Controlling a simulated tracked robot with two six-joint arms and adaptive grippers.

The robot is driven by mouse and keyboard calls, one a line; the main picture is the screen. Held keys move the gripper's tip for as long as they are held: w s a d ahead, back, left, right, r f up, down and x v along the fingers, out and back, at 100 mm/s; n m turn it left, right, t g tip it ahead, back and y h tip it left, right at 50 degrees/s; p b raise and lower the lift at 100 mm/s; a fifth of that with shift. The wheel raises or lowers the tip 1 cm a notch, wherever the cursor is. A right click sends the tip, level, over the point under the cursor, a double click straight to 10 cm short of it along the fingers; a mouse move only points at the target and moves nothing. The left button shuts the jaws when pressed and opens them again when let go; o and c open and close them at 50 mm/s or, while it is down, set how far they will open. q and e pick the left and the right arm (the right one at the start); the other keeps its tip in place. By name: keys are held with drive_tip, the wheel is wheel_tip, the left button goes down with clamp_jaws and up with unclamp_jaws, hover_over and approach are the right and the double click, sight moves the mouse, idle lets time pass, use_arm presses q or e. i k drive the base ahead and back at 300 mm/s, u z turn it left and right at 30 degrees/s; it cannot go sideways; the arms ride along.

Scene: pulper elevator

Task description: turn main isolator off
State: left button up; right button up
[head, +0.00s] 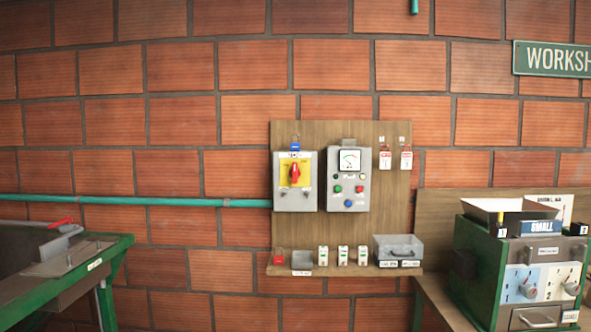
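The main isolator appears to be the grey box (295,203) with a yellow plate (284,171) on the wooden wall board. Its red rotary handle (295,173) looks roughly upright. The lettering on the plate is too small to read. A blue item (295,146) sits at the top of the box. Neither of my grippers shows in the head view, and nothing touches the handle.
A grey control box (360,202) with a gauge and buttons is beside the isolator. Red tags (385,159) hang to its right. Below, a shelf (345,271) holds several small items and a grey bin (398,248). Green-framed machines stand left (112,254) and right (487,278).

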sight(294, 172)
drive_tip(key=z, duration=0.15)
drive_tip(key=i, duration=1)
drive_tip(key=u, duration=0.4)
drive_tip(key=i, duration=0.95)
drive_tip(key=u, duration=0.7)
drive_tip(key=k, duration=0.75)
drive_tip(key=u, duration=0.2)
drive_tip(key=i, duration=0.8)
drive_tip(key=z, duration=0.1)
